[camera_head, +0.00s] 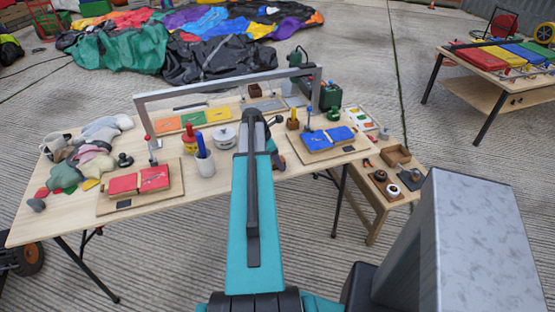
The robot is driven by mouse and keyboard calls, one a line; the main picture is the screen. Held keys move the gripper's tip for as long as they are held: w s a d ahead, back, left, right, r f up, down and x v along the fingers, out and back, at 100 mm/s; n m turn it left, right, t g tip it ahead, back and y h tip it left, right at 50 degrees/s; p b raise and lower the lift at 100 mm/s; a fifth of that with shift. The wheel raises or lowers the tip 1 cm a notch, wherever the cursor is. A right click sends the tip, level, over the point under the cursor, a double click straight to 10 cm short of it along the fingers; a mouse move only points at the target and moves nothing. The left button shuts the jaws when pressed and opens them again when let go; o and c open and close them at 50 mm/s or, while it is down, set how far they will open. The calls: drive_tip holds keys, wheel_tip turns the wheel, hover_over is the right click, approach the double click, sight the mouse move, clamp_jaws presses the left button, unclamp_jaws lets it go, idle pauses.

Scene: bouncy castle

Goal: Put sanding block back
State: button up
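I cannot pick out the sanding block for certain. A small dark brown block (255,90) stands at the back of the work table (225,176), too small to identify. My teal arm rises from the bottom centre over the table and covers its middle. My gripper does not show clearly; the arm link hides it. A red patch piece (139,182) lies on a wooden board at the front left. A blue patch piece (327,139) lies on another board at the right.
A grey metal frame (232,80) spans the table. A lower side table (375,206) holds a tray and rolls. Another table (500,85) stands at right.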

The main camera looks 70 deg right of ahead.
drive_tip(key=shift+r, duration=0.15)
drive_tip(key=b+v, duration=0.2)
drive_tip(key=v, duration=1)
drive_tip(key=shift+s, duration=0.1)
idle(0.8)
